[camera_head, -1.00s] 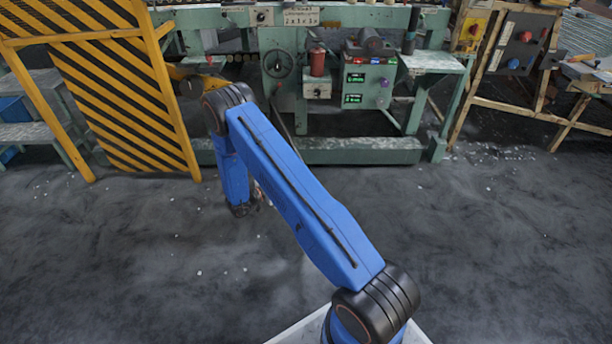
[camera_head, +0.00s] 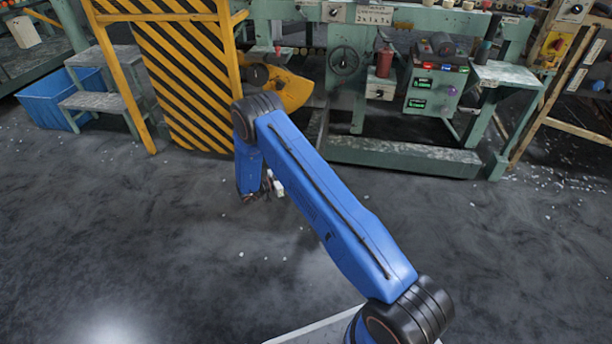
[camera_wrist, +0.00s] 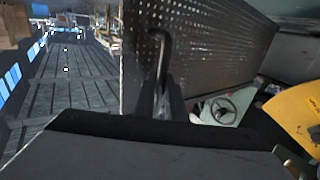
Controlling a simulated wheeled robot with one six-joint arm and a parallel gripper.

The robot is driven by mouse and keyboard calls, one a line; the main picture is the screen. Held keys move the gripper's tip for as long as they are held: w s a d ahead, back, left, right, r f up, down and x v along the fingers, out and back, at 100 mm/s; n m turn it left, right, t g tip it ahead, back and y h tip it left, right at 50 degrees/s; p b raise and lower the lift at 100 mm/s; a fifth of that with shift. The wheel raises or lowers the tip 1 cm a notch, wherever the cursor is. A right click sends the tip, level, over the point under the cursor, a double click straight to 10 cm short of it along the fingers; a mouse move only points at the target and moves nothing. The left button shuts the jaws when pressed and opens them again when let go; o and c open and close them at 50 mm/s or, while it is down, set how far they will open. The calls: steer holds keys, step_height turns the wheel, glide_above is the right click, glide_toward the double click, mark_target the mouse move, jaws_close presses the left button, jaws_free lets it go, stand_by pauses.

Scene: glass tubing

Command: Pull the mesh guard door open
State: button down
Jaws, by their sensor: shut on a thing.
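The mesh guard door shows in the wrist view as a dark perforated panel (camera_wrist: 215,45). A bent dark rod handle (camera_wrist: 165,42) stands in front of it. My gripper (camera_wrist: 167,100) is shut around the lower part of this handle; the exact contact is dark and hard to make out. In the head view a yellow and black striped panel (camera_head: 178,75) in a yellow frame stands behind my arm, at the left; it appears to be the same door. My gripper (camera_head: 255,192) hangs low there, and its handle hold is not clear in that view.
A green machine bench (camera_head: 400,155) with a handwheel (camera_head: 344,61) and a control box (camera_head: 432,92) stands behind. A yellow curved cover (camera_head: 290,90) sits right of the striped panel. Grey steps (camera_head: 95,98) and a blue bin (camera_head: 45,110) are left. The foreground floor is clear.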

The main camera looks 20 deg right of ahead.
steer(key=c, duration=1.8)
jaws_free()
steer(key=a, duration=1.1)
steer(key=s+a, duration=0.1)
steer(key=a, duration=0.5)
steer(key=shift+a, duration=0.2)
